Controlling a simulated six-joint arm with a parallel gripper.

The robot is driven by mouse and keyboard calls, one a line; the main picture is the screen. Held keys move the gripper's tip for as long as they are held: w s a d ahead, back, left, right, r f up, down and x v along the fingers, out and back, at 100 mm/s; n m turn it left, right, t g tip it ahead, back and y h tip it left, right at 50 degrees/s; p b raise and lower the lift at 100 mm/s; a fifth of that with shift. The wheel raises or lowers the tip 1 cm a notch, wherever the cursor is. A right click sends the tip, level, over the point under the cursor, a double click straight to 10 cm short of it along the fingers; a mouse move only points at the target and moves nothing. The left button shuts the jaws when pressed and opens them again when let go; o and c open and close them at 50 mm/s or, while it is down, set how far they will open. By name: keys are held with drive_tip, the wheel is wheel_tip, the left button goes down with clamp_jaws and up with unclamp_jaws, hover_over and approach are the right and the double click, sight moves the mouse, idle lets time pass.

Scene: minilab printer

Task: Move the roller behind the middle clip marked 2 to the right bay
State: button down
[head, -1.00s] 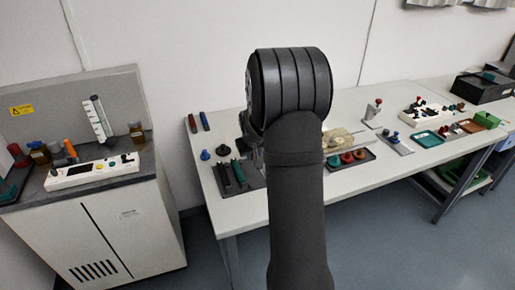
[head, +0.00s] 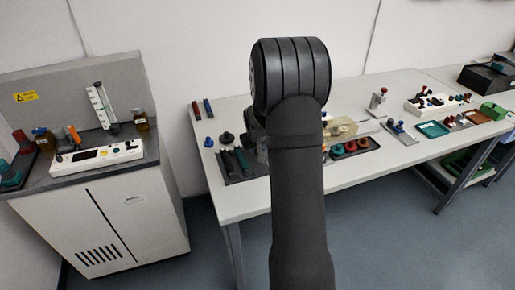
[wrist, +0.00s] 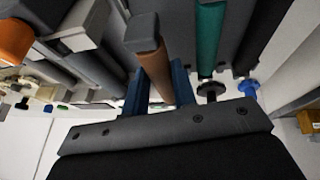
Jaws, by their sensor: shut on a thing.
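In the wrist view, my gripper (wrist: 157,92) has its two blue fingers on either side of a brown roller (wrist: 158,72) and is shut on it. A dark block (wrist: 142,27) sits at the roller's far end; I cannot tell whether it is a clip, and no number is readable. A teal roller (wrist: 208,40) and a dark roller (wrist: 258,38) lie to the right, apart from my gripper. In the head view, my arm hides the gripper and the held roller. A dark tray (head: 233,178) with dark and green bars shows left of the arm.
In the wrist view, a black knob (wrist: 211,88) and a blue knob (wrist: 248,89) stand near the right finger. An orange part (wrist: 14,42) is at the upper left. In the head view, the white bench (head: 260,204) has a clear front strip; a tray with coloured rings (head: 350,148) stands right of my arm.

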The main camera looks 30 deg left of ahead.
drive_tip(key=shift+f, duration=0.1)
drive_tip(key=shift+f, duration=1.15)
drive_tip(key=shift+f, duration=0.15)
drive_tip(key=shift+f, duration=0.6)
drive_tip(key=c, duration=1.1)
unclamp_jaws()
drive_tip(key=shift+r, duration=0.1)
